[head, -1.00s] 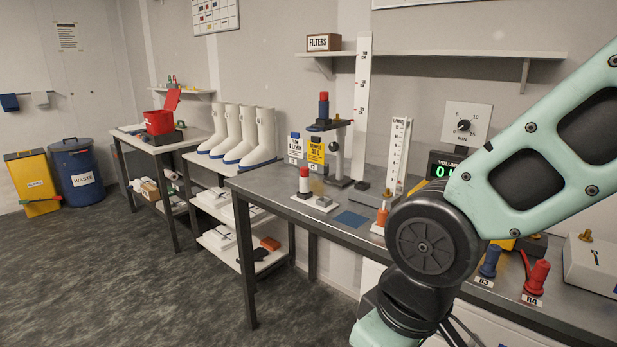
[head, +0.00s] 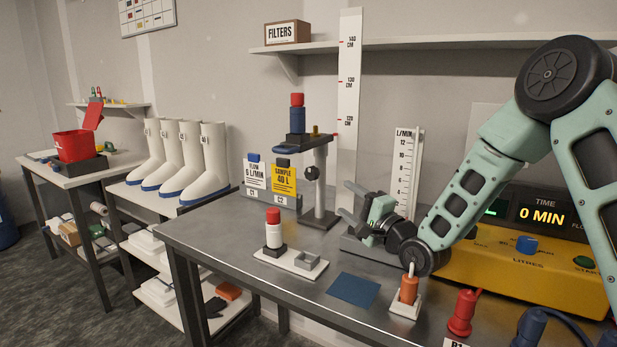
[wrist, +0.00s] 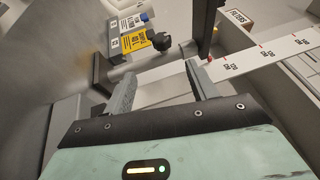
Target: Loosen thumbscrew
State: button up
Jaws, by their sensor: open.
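A black round knob (head: 312,173), which looks like the thumbscrew, sits on the side of the grey upright post (head: 321,195) of a stand. In the wrist view the black knob (wrist: 162,41) lies ahead of the fingertips, roughly between them. My gripper (head: 346,201) is open and empty, to the right of the post and a little lower than the knob. It also shows in the wrist view (wrist: 158,78), with a finger on each side and nothing between. The stand's arm (head: 303,142) holds a blue cartridge with a red cap (head: 297,112).
A white height scale (head: 348,110) rises behind, with another scale (head: 407,175) to the right. In front are a red-capped white bottle (head: 274,232), a blue mat (head: 353,289) and an orange piece (head: 408,290). A yellow pump unit (head: 500,265) stands right.

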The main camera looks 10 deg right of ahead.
aim_at(309, 171)
jog(key=shift+w+d+r, duration=0.1)
jog(key=shift+w, duration=0.15)
jog(key=p+x, duration=0.3)
jog(key=x, duration=1.4)
jog(key=shift+s, duration=0.15)
jog(key=c, duration=1)
